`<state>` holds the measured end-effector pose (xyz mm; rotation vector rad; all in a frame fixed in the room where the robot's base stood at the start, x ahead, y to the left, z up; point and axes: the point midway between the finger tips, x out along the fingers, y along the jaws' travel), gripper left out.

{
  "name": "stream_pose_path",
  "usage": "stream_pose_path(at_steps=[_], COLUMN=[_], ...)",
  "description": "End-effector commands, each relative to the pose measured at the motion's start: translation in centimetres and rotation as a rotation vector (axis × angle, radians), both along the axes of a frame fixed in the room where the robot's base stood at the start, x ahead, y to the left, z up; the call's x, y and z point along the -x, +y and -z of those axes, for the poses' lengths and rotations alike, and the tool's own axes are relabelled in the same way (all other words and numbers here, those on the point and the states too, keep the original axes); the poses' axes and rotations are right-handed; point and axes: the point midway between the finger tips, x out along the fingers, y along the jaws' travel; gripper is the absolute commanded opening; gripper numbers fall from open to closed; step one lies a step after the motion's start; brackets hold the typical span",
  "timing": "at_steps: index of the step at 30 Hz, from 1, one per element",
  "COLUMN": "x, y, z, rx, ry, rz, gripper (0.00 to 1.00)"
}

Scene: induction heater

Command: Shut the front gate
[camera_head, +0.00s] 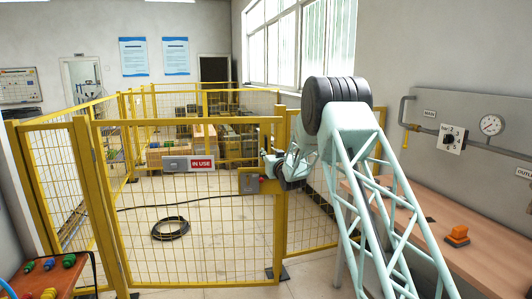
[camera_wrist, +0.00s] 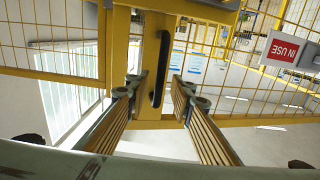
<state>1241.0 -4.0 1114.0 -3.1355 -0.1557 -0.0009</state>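The front gate (camera_head: 195,282) is a yellow frame with wire mesh, standing across the middle of the head view. A red and white IN USE sign (camera_head: 201,164) hangs on it and also shows in the wrist view (camera_wrist: 284,50). A latch plate (camera_head: 249,183) sits near the gate's right edge. My gripper (camera_head: 273,163) is beside this edge. In the wrist view my gripper (camera_wrist: 158,88) is open, its ribbed fingers apart. A black upright handle (camera_wrist: 158,70) lies between and just beyond the fingertips; contact is unclear. I cannot tell whether the gate is fully shut.
A wooden bench (camera_head: 460,245) with an orange item (camera_head: 457,236) stands at the right, below a gauge (camera_head: 491,125) on a wall panel. A black hose coil (camera_head: 170,228) lies on the floor behind the gate. A small table (camera_head: 62,279) with coloured parts is at lower left.

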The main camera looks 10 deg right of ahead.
Motion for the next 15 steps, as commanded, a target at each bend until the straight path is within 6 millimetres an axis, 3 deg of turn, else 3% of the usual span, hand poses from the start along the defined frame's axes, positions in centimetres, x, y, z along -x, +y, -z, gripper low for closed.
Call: stream_pose_path(at_steps=[15], x=[-4.0], y=[0.4], z=[0.1], rx=[0.000], ry=[0.001], rz=[0.000], gripper=[0.22])
